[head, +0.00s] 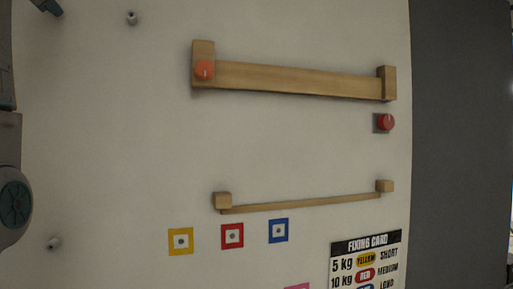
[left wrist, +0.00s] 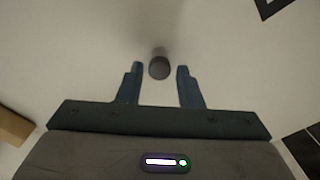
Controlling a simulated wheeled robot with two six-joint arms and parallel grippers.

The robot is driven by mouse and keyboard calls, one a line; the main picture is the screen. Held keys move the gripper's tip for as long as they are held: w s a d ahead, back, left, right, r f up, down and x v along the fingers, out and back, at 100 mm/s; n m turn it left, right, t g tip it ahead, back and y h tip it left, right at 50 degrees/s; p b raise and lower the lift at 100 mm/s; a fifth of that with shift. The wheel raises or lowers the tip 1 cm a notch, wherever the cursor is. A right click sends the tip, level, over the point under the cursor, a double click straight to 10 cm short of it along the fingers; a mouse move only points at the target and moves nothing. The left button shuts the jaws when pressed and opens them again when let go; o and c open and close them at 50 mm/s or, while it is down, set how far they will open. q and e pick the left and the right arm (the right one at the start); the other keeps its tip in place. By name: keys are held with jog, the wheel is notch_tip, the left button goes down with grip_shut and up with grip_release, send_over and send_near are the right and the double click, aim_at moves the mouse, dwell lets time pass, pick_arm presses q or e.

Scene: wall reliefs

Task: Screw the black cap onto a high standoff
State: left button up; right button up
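My left gripper (left wrist: 159,70) is open in the left wrist view, its two dark blue fingers apart. A short grey cylinder with a dark round end (left wrist: 159,68) stands out from the wall between the fingertips, with a small gap on each side. I cannot tell whether that dark end is the black cap or the bare standoff. In the head view, one grey standoff (head: 131,17) is high on the wall at the upper left. Another (head: 54,243) is low at the left. A dark blue part of mine shows at the top left corner. My right gripper is not in view.
A wooden rail (head: 290,80) with a red-orange knob (head: 204,69), a red button (head: 385,122), a thinner rail (head: 300,204), yellow (head: 180,242), red (head: 232,236) and blue (head: 278,230) squares and a fixing card (head: 365,262) are on the wall. The wall's left-middle is bare.

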pick_arm(q)
jog(key=n, duration=1.3)
jog(key=c, duration=0.7)
jog(key=m, duration=0.5)
dwell(0.4)
